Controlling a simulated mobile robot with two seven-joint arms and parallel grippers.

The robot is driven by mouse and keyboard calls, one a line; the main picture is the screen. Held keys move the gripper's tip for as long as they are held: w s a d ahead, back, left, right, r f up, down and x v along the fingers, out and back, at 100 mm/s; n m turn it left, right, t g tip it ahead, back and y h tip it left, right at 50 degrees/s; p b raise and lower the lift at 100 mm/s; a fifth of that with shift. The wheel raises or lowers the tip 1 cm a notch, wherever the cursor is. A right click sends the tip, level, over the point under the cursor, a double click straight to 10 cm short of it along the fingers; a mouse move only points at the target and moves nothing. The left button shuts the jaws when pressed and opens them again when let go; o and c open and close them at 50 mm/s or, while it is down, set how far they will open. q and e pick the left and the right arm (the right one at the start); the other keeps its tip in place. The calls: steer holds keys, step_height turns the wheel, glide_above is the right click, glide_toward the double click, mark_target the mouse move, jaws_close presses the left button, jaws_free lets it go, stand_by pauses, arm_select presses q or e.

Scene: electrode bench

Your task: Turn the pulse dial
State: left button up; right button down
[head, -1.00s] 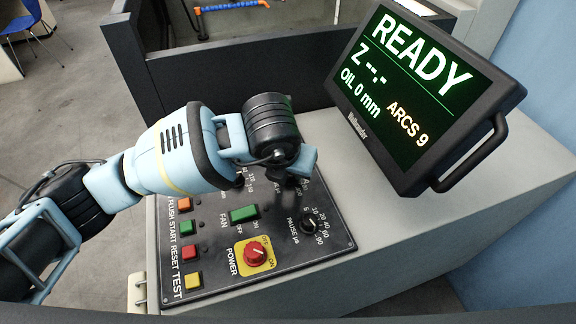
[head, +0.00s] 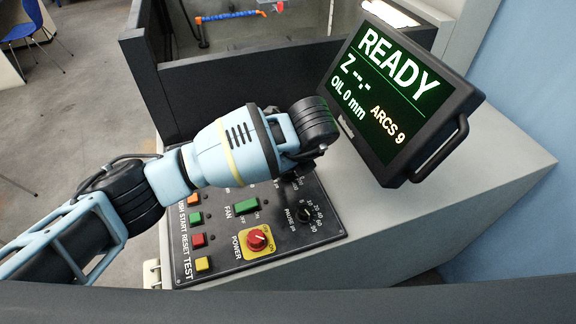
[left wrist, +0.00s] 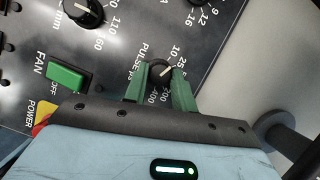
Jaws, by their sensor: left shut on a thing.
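The pulse dial (left wrist: 159,71) is a round black knob with a white pointer line, beside the "PULSE µs" lettering in the left wrist view. Its pointer slants toward the upper right, near the 10 and 25 marks. My left gripper (left wrist: 162,80) has its two green fingers on either side of the dial, shut on it. In the head view my left arm's wrist hangs over the upper right of the control panel (head: 275,242) and hides the dial and the fingertips. My right gripper is in neither view.
Close by are the pause dial (head: 303,214), the green fan switch (head: 246,206), and the red power knob (head: 257,239) on a yellow plate. Several coloured buttons line the panel's left edge. The READY monitor (head: 395,95) stands just behind and right of my wrist.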

arm_select(q)
steer(key=shift+n+y, duration=0.3)
steer(key=shift+n, duration=0.5)
steer(key=shift+g, duration=0.3)
steer(key=o, duration=1)
steer(key=shift+v, duration=3.95)
